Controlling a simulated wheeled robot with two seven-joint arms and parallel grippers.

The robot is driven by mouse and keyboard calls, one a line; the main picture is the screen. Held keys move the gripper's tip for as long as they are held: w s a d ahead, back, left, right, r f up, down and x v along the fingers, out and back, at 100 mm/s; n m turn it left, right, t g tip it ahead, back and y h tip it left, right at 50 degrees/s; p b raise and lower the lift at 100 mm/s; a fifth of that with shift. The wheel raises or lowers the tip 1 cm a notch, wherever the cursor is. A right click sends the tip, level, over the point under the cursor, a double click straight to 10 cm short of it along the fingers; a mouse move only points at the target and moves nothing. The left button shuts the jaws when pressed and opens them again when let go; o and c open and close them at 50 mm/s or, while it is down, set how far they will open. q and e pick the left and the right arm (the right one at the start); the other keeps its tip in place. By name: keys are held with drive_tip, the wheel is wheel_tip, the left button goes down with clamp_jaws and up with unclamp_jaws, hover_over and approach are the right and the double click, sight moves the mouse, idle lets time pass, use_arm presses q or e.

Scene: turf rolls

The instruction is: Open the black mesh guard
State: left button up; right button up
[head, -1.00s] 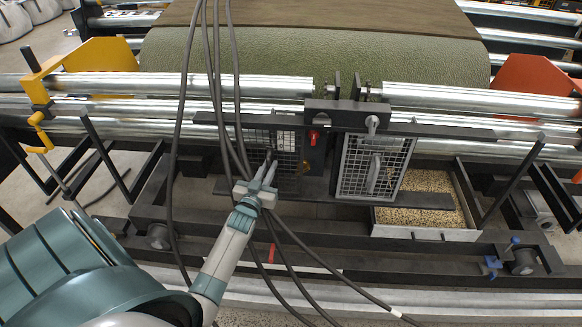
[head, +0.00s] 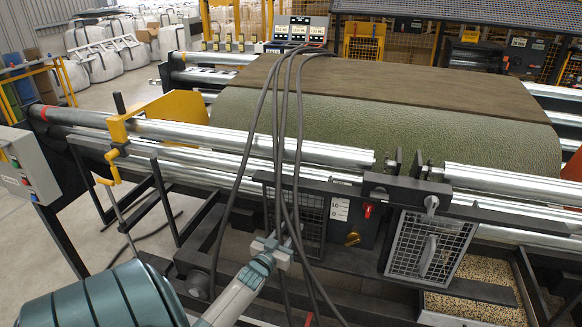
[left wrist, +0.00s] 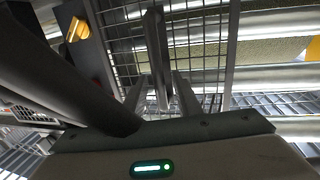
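The black mesh guard (head: 310,222) is a dark wire panel under the long rollers, left of the dial panel. It looks closed. My left gripper (head: 287,232) is in front of it, partly hidden by hanging cables. In the left wrist view the guard's mesh (left wrist: 205,50) fills the top, with an upright dark handle bar (left wrist: 156,45) in front. The two fingers of my left gripper (left wrist: 159,80) stand apart, one on each side of this bar, with small gaps visible. Contact cannot be told. My right gripper is not in view.
A grey mesh guard (head: 428,250) with a handle stands to the right, above a tray of pellets (head: 470,310). Dark cables (head: 277,130) hang across my left gripper. A control box (head: 22,165) stands far left.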

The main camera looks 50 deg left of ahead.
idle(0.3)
